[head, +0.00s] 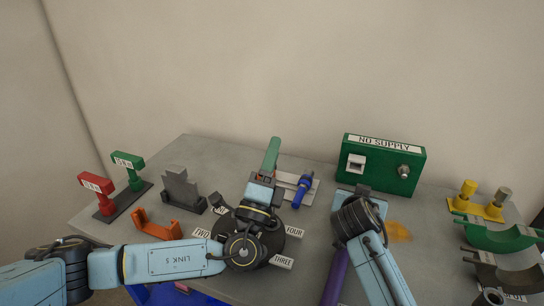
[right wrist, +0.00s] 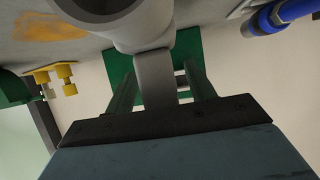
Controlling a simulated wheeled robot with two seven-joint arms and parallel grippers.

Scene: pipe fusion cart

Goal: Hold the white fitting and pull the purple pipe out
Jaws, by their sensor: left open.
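The white fitting (right wrist: 152,65) looks pale grey in the right wrist view, with its stem between my right gripper's fingers (right wrist: 158,90). The fingers stand apart, with a gap visible on the right side of the stem. In the head view my right wrist covers the fitting and the right fingertips. The purple pipe (head: 335,278) runs from the bottom edge up beside my right forearm. Its joint with the fitting is hidden. My left gripper (head: 271,153) is open, with green fingers pointing toward the back of the table, away from the pipe.
A green supply box (head: 383,162) stands behind my right wrist. A blue valve-like part (head: 302,190) on a pale plate is right of my left gripper. An orange bracket (head: 157,226) and red and green signs (head: 128,160) are left.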

